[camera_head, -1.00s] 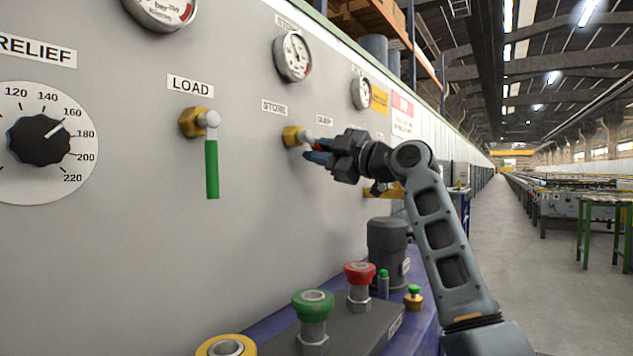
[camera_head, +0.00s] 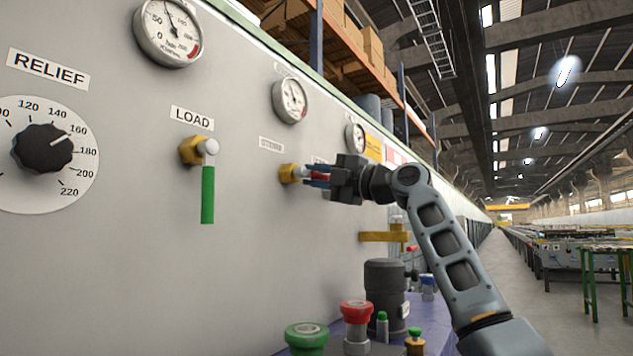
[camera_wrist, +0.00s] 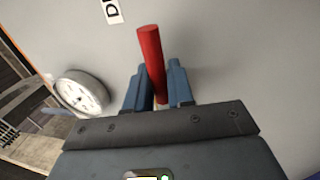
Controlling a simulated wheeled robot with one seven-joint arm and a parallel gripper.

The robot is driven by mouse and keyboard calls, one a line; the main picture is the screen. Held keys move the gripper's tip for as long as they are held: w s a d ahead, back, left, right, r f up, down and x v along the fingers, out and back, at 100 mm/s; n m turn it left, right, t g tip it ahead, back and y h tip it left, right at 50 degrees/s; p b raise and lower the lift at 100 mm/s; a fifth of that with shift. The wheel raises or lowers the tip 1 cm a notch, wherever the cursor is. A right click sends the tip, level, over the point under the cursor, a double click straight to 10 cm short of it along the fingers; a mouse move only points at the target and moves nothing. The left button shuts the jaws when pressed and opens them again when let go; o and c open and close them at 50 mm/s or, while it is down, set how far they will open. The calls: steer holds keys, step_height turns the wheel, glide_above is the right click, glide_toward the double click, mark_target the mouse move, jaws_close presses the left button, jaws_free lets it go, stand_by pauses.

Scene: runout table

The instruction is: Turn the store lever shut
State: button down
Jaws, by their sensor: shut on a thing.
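The store lever's brass valve body (camera_head: 288,173) sits on the grey panel below a small label, with a pale hub on its right side. Its red handle (camera_head: 317,176) shows between my fingers and appears to point roughly to the right, across the pipe direction shown by the hanging load lever. My gripper (camera_head: 310,175) is shut on the red handle. In the wrist view the red handle (camera_wrist: 150,55) stands between the two blue fingers and sticks out past their tips. Much of the handle is hidden by the fingers in the head view.
The load lever (camera_head: 208,195), with a green handle hanging down, is to the left. The relief dial (camera_head: 42,148) is farther left. Gauges (camera_head: 290,100) are above. Red and green knobs (camera_head: 356,311) stand below on a bench. The aisle at right is open.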

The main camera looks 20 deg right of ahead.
steer(key=shift+a, duration=0.1)
steer(key=c, duration=1.1)
jaws_free()
steer(key=v, duration=0.7)
steer(key=shift+s+d+p, duration=0.25)
steer(key=shift+s+p, duration=0.05)
steer(key=shift+p, duration=0.05)
steer(key=shift+f, duration=0.1)
